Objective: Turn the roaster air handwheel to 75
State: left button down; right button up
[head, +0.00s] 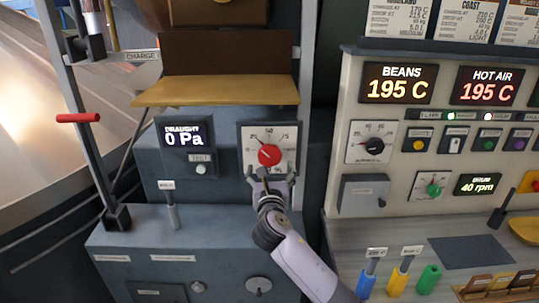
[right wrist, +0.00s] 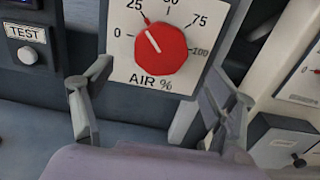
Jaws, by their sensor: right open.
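The roaster air handwheel is a round red knob (head: 269,155) on a white dial plate (head: 285,134) marked AIR % in the right wrist view. There the knob (right wrist: 161,48) has a white pointer line tilted up and left, near the 25 mark; the 75 mark is at its upper right. My right gripper (head: 271,176) is just below the knob in the head view. In the right wrist view its two fingers (right wrist: 160,85) are spread wide, below and to either side of the knob, with nothing between them. My left gripper is not in view.
A draught display (head: 187,138) reading 0 Pa is left of the dial, with a TEST button (right wrist: 27,55) below it. A yellow ledge (head: 215,91) juts out above. A red-handled lever (head: 78,118) stands at left. A control panel (head: 345,105) is at right.

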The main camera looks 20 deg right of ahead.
aim_at(270, 159)
jog(key=x, duration=0.7)
jog(key=shift+w+d+p, duration=0.1)
jog(key=shift+w+p, duration=0.2)
jog(key=shift+w, duration=0.05)
jog(key=c, duration=1.2)
